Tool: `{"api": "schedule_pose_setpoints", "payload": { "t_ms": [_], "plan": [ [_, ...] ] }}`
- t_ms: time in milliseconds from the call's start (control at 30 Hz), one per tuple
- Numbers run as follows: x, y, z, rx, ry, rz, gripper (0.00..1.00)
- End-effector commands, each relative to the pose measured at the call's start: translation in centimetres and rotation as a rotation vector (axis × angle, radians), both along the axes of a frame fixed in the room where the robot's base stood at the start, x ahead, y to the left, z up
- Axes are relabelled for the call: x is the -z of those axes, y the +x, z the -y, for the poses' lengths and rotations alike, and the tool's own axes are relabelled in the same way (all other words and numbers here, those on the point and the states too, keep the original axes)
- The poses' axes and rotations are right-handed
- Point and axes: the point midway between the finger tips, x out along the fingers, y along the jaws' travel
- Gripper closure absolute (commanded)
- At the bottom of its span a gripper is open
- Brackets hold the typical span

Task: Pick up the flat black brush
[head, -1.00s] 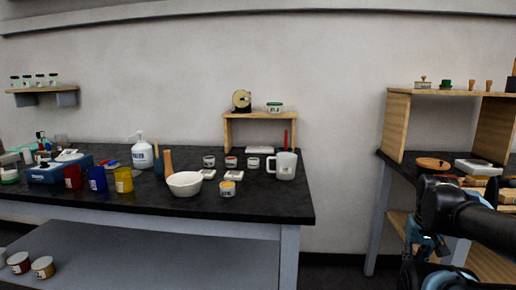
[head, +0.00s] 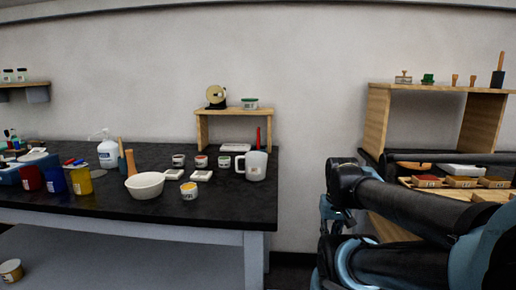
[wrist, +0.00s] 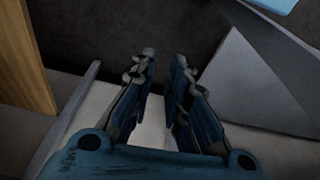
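I cannot pick out a flat black brush for certain. A dark block with an upright wooden handle (head: 498,72) stands on top of the right wooden shelf, at its right end, and may be a brush. My gripper (wrist: 165,60) shows in the wrist view with its two fingers a little apart and nothing between them. It points down toward a dark floor and grey and white surfaces, away from the objects on the tables. In the head view my arm crosses the lower right and hides part of the right table.
The right wooden shelf (head: 376,118) also bears several small tools. Beneath it are a white block (head: 458,171) and small trays of coloured material (head: 460,182). The left black table (head: 230,212) holds a white bowl (head: 145,186), a white mug (head: 256,167), jars and cups.

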Motion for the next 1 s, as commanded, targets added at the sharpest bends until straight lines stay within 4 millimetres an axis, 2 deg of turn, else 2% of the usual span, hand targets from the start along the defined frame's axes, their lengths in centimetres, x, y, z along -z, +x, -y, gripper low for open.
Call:
{"api": "schedule_pose_setpoints", "payload": {
  "t_ms": [100,167,367,667,1000],
  "plan": [
    [-0.7,-0.7,-0.1,0.010,0.008,0.008,0.85],
    [-1.3,-0.4,-0.4,0.030,0.025,0.003,0.85],
    [-5.3,2.3,-2.8,0.174,0.148,-0.055,0.85],
    [-13.1,8.7,-6.4,0.471,0.387,-0.205,0.85],
    [-21.1,17.8,-9.0,0.768,0.620,-0.427,0.85]
  ]
}}
